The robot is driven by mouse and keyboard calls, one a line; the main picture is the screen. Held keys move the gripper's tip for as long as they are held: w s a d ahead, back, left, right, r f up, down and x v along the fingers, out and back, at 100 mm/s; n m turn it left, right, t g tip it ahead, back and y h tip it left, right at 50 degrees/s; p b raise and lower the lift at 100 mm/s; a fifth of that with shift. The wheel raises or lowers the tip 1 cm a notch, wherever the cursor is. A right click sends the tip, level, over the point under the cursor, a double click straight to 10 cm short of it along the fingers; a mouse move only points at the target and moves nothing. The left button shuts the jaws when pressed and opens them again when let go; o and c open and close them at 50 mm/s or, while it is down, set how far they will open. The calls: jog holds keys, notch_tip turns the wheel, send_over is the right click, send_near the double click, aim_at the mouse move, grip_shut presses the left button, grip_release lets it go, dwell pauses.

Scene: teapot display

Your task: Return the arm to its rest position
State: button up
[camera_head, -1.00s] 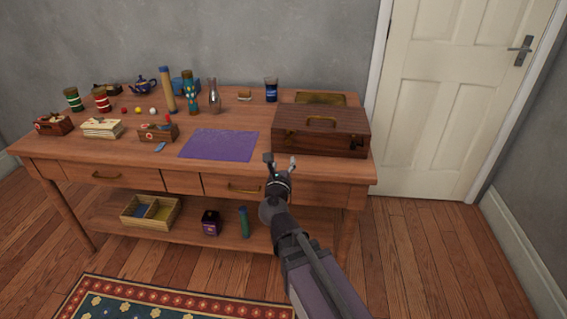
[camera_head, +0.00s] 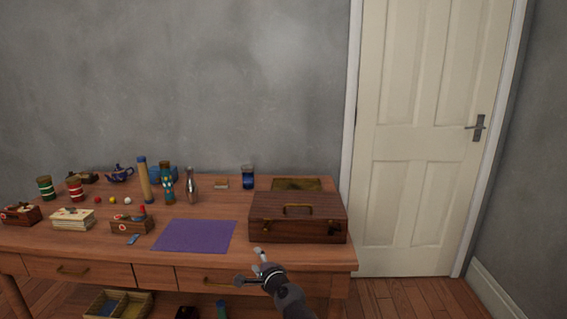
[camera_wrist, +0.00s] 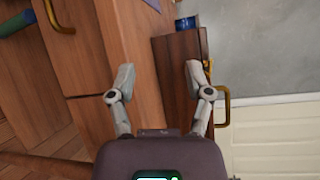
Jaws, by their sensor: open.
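My gripper (camera_head: 250,266) is in front of the table's front edge, below and a little left of the closed wooden case. In the wrist view my gripper (camera_wrist: 160,75) has its two fingers spread, with nothing between them. The wooden table (camera_head: 95,250) holds many small items. The dark wooden case (camera_head: 297,217) with a brass handle stands at the table's right end; it also shows in the wrist view (camera_wrist: 178,80), apart from the fingers as far as I can tell.
A purple mat (camera_head: 195,236) lies left of the case. A teapot (camera_head: 119,174), a wooden cylinder (camera_head: 145,180), a silver bottle (camera_head: 192,188) and a blue cup (camera_head: 248,177) stand farther back. A divided box (camera_head: 118,303) is on the lower shelf. A white door (camera_head: 430,140) is at the right.

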jog(key=s+d+f+n+g+h, duration=0.3)
jog(key=s+d+f+n+g, duration=0.2)
jog(key=d+f+n+g, duration=0.45)
jog(key=s+d+f+n+g+h, duration=0.3)
jog(key=s+d, duration=0.2)
jog(key=d, duration=0.3)
jog(key=s+d+f+n+g+h, duration=0.2)
jog(key=s+d+f, duration=0.25)
jog(key=d, duration=0.25)
notch_tip(320, 180, up, 30)
jog(key=p, duration=2.9)
jog(key=shift+s+f, duration=0.15)
jog(key=shift+s, duration=0.05)
jog(key=shift+c, duration=0.6)
